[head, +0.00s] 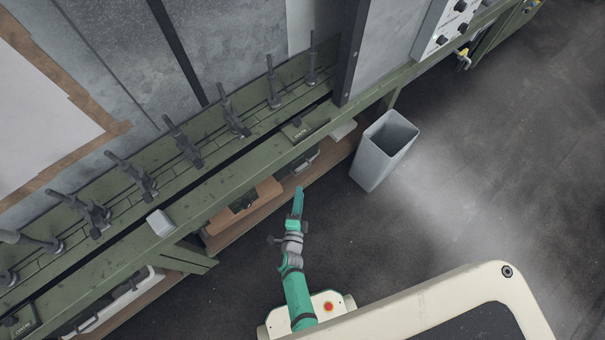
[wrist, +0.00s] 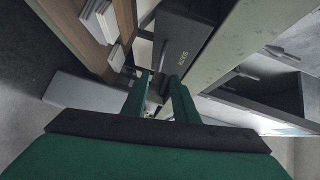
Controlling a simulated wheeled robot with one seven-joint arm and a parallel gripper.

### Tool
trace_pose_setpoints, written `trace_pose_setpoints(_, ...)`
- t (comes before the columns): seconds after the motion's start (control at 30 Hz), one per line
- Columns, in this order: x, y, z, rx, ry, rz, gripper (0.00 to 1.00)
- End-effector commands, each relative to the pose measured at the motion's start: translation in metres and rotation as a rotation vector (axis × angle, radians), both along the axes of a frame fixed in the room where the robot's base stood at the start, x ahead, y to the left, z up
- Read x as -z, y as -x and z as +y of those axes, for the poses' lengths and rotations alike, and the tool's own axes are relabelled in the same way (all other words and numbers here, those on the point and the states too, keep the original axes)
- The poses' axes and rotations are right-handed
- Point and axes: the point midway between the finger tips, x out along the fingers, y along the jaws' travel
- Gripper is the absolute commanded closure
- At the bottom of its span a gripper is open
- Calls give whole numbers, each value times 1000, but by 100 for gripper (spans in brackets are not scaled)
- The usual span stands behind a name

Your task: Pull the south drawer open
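In the wrist view, a dark grey drawer front (wrist: 187,28) with small pale lettering lies straight ahead, under the bench edge.
The green bench (head: 232,171) carries a row of dark spindles (head: 184,141). A grey bin (head: 385,150) stands right of my gripper and also shows in the wrist view (wrist: 84,91). The floor right of the bin is clear.

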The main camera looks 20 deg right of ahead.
Motion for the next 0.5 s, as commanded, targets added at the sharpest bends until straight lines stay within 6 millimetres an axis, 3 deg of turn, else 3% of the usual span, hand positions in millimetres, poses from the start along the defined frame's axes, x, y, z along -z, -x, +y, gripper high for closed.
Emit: trace_pose_setpoints(0.5,10,-72,-34,-1,2,-1,74)
